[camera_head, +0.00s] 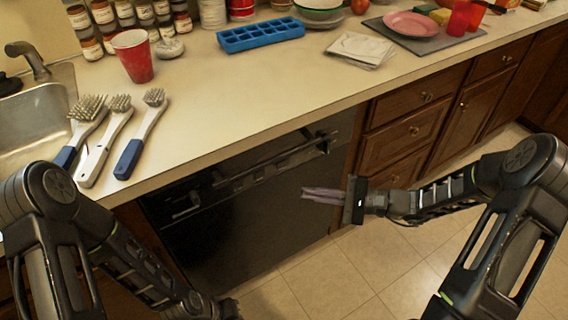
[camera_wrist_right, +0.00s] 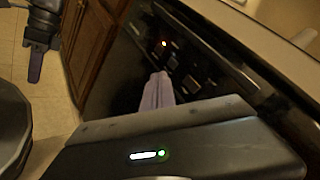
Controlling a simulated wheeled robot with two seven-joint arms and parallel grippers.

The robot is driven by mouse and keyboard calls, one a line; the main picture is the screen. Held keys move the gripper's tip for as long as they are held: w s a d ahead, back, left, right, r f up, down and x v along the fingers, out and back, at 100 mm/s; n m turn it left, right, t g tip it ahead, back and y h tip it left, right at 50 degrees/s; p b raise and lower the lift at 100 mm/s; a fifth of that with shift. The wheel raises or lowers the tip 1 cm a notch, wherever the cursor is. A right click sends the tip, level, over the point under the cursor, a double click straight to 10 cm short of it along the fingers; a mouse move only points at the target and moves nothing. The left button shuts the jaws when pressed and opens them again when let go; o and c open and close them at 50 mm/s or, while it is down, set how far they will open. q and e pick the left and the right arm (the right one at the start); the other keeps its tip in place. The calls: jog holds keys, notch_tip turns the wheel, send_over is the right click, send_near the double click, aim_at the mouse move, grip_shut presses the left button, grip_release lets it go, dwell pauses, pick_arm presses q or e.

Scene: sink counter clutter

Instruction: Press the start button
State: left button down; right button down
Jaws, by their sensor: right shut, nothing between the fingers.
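A black dishwasher (camera_head: 250,225) is set under the counter, its control strip along the top of the front. The right wrist view shows this dark panel with small buttons (camera_wrist_right: 190,83) and an orange light (camera_wrist_right: 163,43). I cannot tell which button is start. My right gripper (camera_head: 304,193) is shut and empty, its pale purple fingers pointing left in front of the dishwasher. In the right wrist view its fingertips (camera_wrist_right: 159,75) appear close to the panel; contact cannot be told. My left arm reaches the bottom edge; a purple finger of my left gripper (camera_wrist_right: 35,67) shows in the right wrist view.
The counter (camera_head: 215,110) overhangs the dishwasher. It holds several brushes (camera_head: 112,135), a red cup (camera_head: 133,56), a blue ice tray (camera_head: 260,35) and dishes. Wooden cabinets (camera_head: 410,130) stand to the right. The tiled floor (camera_head: 330,275) in front is clear.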

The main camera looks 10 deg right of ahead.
aim_at(278, 167)
jog(key=w+a+b, duration=0.1)
jog(key=w+a, duration=0.1)
jog(key=w, duration=0.5)
jog(key=shift+a+b, duration=0.4)
jog(key=shift+s, duration=0.1)
jog(key=shift+w, duration=0.2)
dwell(1.4)
jog(key=shift+w+a, duration=0.15)
jog(key=shift+w, duration=0.05)
jog(key=shift+w+a+b, duration=0.15)
jog(key=shift+w+b, duration=0.3)
dwell(1.0)
jog(key=shift+s, duration=0.1)
jog(key=shift+s+d, duration=0.3)
jog(key=shift+s, duration=0.4)
jog(key=shift+s, duration=0.1)
